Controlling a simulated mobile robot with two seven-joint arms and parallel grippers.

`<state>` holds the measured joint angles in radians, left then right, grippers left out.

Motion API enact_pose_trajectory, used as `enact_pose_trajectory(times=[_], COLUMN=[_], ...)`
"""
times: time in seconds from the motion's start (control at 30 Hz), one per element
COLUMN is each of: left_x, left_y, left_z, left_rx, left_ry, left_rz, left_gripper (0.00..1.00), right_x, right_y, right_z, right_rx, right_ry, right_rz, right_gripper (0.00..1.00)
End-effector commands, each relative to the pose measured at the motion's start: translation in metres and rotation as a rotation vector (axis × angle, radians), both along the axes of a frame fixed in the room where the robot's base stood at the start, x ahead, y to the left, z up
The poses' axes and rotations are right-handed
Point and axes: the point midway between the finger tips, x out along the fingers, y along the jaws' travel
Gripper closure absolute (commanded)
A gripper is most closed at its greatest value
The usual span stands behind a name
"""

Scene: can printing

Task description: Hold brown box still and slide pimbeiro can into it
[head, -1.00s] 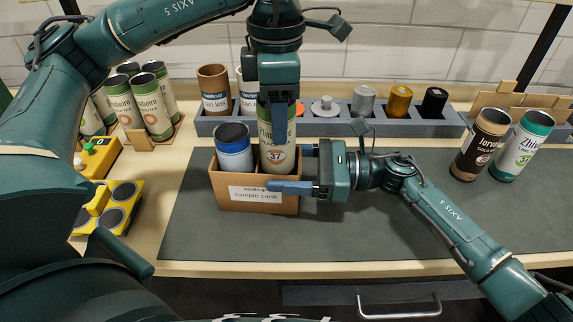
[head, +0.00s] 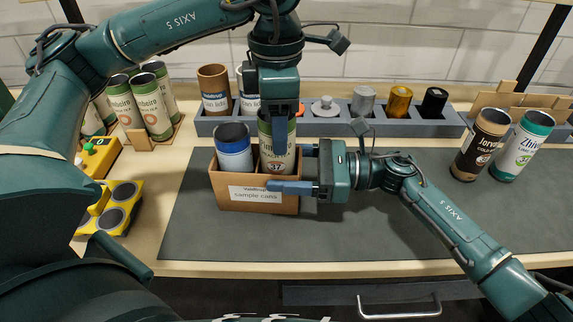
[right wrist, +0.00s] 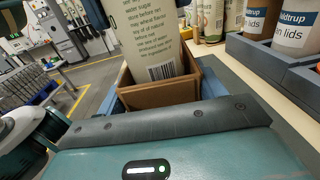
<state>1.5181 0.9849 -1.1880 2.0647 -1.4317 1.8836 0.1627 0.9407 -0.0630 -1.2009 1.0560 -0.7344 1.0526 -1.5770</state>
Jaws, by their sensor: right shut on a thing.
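The brown box (head: 226,203), labelled "sample cans", stands on the dark mat. A blue and white can (head: 234,155) is in its left compartment. The pimbeiro can (head: 270,155), cream with a green top, stands upright, partly down in the right compartment. My left gripper (head: 281,128) comes from above and is shut on this can near its top; its far finger is hidden. My right gripper (head: 290,170) is shut on the box's right end, one finger along the front wall. In the right wrist view the can (right wrist: 150,45) rises out of the box (right wrist: 160,92).
A grey rack (head: 330,127) with cans, lids and coloured cylinders runs behind the box. More pimbeiro cans (head: 152,108) and a yellow holder (head: 127,191) are at left. Two cans (head: 480,145) stand at right. The mat (head: 225,237) is clear in front.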

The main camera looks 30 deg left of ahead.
Motion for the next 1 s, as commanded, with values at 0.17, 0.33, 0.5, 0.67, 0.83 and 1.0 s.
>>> enact_pose_trajectory(times=[0.17, 0.33, 0.5, 0.67, 0.83, 1.0], left_x=[0.0, 0.0, 0.0, 0.001, 0.001, 0.001], left_y=[0.0, 0.0, 0.0, 0.0, -0.001, 0.0], left_z=[0.0, 0.0, 0.001, 0.015, 0.052, 0.082], left_rx=[0.0, 0.0, 0.0, -0.001, -0.002, 0.001], left_ry=[0.0, 0.0, 0.0, -0.003, -0.006, -0.006], left_rz=[0.001, 0.001, 0.001, 0.002, 0.0, 0.001], left_gripper=[0.31, 0.24, 0.24, 0.24, 0.24, 0.24], right_x=[0.0, 0.0, 0.0, 0.0, 0.0, 0.0], right_y=[0.0, 0.0, 0.0, 0.0, 0.0, 0.0], right_z=[0.0, 0.0, 0.0, 0.0, 0.0, 0.0], right_rx=[-0.001, -0.001, -0.001, -0.001, -0.001, -0.001], right_ry=[0.0, 0.0, 0.0, 0.0, 0.0, 0.0], right_rz=[0.0, 0.0, 0.0, 0.0, 0.0, 0.0], right_gripper=[0.54, 0.54, 0.54, 0.54, 0.54, 0.54])
